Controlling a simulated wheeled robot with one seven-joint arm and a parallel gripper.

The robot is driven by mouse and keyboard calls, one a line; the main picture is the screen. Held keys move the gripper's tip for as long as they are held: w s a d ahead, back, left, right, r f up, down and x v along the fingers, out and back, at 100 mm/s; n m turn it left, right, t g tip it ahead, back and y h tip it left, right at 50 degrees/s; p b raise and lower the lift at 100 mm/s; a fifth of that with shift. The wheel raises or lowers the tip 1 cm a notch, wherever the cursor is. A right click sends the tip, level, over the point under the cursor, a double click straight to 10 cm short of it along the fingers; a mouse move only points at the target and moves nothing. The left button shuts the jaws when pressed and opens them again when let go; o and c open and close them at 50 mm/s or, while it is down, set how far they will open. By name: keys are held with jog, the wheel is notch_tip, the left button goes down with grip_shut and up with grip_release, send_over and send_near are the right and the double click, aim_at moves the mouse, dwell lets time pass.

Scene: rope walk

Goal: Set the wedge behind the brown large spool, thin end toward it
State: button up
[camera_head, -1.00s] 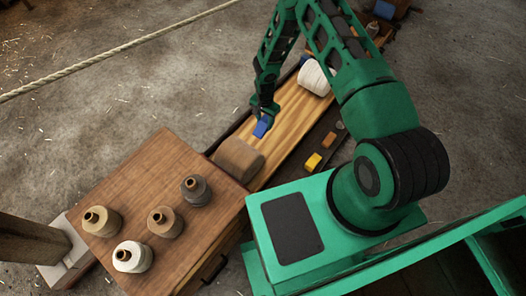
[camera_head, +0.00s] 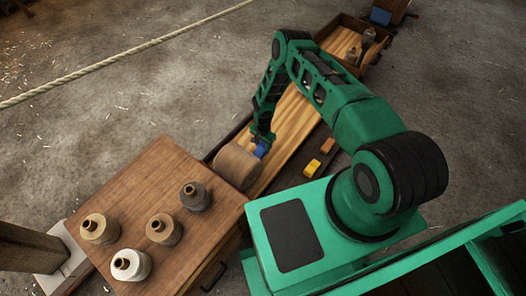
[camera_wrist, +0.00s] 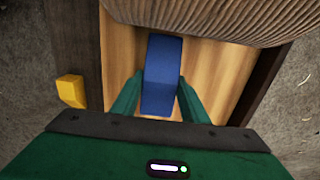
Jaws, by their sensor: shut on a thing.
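The brown large spool (camera_head: 236,167) lies on its side at the near end of the wooden tray, against the table. My gripper (camera_head: 262,138) is shut on the blue wedge (camera_head: 261,151), low over the tray floor on the far side of the spool. In the wrist view the wedge (camera_wrist: 160,70) sits between my two fingers (camera_wrist: 159,86), with its far end at or very near the spool's ribbed side (camera_wrist: 205,14). I cannot tell whether it touches the spool or tray, nor clearly which end is thin.
A yellow block (camera_head: 313,167) and an orange block (camera_head: 327,146) lie on the dark strip right of the tray (camera_head: 297,118). Several small spools stand on the wooden table (camera_head: 130,195). A rope (camera_head: 120,65) crosses the floor.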

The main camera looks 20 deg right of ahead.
aim_at(263, 150)
jog(key=shift+f, duration=2.1)
jog(key=o, duration=1.2)
jog(key=shift+f, duration=0.1)
jog(key=shift+c, duration=0.2)
